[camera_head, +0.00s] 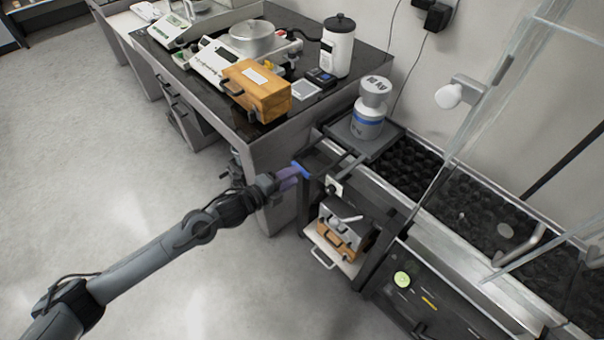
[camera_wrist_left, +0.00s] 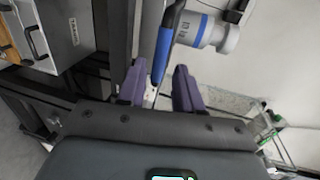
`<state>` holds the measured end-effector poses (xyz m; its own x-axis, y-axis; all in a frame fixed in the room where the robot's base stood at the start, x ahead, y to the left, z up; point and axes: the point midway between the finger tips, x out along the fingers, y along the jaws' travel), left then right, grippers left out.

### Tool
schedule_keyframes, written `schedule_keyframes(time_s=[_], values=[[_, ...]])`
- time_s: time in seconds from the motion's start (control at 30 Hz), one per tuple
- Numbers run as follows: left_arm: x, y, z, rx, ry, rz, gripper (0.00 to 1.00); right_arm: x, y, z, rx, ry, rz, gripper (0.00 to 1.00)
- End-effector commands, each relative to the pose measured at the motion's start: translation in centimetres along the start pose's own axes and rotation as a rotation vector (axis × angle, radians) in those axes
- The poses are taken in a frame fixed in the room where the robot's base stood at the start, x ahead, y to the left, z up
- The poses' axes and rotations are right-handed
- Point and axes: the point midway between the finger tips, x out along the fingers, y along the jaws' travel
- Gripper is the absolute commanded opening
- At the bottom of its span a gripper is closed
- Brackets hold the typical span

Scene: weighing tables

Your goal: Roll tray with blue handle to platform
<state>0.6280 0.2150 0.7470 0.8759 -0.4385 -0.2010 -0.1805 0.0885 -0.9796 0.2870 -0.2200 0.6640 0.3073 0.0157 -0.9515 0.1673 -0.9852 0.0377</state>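The blue handle (camera_head: 299,169) is at the near left end of the dark rail frame beside the table. The dark tray (camera_head: 388,143) stands farther back along the rails, with a grey-white weight (camera_head: 369,120) with a blue band upright on it. How handle and tray join is unclear. My left gripper (camera_head: 288,179) is at the handle. In the left wrist view, the blue handle (camera_wrist_left: 164,48) reaches between the two purple fingers of my left gripper (camera_wrist_left: 160,88); the fingers are apart, with a gap showing beside the handle. My right gripper is in neither view.
A black-topped table (camera_head: 350,83) holds a wooden box (camera_head: 257,92), scales and a white canister (camera_head: 338,50). Below the rails, an open shelf (camera_head: 329,254) holds smaller boxes. A dark textured bed (camera_head: 465,205) lies right of the tray. The floor at left is clear.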

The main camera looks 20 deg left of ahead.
Motion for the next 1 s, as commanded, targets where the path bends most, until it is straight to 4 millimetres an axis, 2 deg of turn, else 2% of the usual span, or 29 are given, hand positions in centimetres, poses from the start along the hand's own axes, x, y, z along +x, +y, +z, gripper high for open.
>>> schedule_keyframes(time_s=[0.1, 0.3, 0.5, 0.77, 1.0], values=[[2.0, 0.2, 0.1, -0.001, -0.002, -0.003, 0.35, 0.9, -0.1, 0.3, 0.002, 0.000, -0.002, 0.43], [4.1, 0.2, 0.0, 0.000, -0.001, 0.000, 0.35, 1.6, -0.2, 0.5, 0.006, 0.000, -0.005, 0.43], [4.9, 0.1, 0.0, 0.000, -0.001, 0.001, 0.35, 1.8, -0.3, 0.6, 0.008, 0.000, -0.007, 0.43], [4.9, 0.0, 0.0, 0.000, -0.001, 0.001, 0.35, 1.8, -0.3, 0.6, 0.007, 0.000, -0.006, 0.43], [4.9, 0.0, 0.0, 0.000, -0.001, 0.001, 0.00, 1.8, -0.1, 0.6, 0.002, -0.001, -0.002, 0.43]])
